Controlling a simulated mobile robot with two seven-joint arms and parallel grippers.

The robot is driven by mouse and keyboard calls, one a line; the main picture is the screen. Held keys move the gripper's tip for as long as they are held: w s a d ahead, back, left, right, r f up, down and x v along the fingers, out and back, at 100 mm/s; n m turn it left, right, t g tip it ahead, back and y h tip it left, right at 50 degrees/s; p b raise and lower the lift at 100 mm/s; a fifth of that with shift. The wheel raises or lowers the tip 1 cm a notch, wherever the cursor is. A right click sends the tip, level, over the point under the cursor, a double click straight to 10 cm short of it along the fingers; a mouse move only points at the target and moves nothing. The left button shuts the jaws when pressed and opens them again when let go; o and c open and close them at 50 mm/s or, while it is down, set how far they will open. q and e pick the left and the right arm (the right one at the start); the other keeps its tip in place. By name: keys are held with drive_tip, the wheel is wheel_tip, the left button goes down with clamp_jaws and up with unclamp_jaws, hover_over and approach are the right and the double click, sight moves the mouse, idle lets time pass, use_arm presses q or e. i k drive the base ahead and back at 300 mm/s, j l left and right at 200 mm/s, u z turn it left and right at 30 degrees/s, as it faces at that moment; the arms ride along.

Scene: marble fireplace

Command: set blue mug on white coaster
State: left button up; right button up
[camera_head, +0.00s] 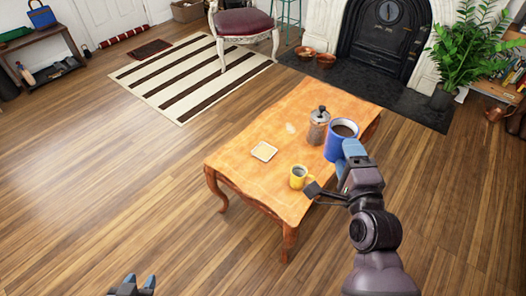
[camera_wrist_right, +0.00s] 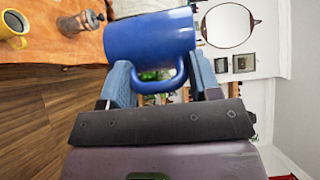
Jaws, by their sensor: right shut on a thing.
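The blue mug (camera_head: 340,134), with dark contents, is at the right side of the wooden table in the head view. My right gripper (camera_head: 352,152) is shut on it; in the right wrist view the mug (camera_wrist_right: 150,38) sits between the two fingers (camera_wrist_right: 160,85), its handle towards the palm. It looks upright and seems held above the table, though its base is partly hidden. The white coaster (camera_head: 264,151), with a yellowish middle, lies flat and bare on the table, left of the mug. My left gripper (camera_head: 132,288) shows only its fingertips at the bottom edge, apart and apparently empty.
On the wooden table (camera_head: 235,155), a yellow mug (camera_head: 298,177) stands near the front edge, between coaster and right arm. A glass and metal coffee press (camera_head: 317,127) stands close left of the blue mug. The tabletop around the coaster is clear. A plant (camera_head: 465,50) stands behind right.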

sight(265, 156)
drive_tip(key=i+j+z, duration=0.1)
drive_tip(key=j, duration=0.3)
drive_tip(key=i+j, duration=0.15)
drive_tip(key=j, duration=0.25)
drive_tip(key=i+j+z, duration=0.15)
drive_tip(key=j, duration=0.7)
drive_tip(key=i+z, duration=0.05)
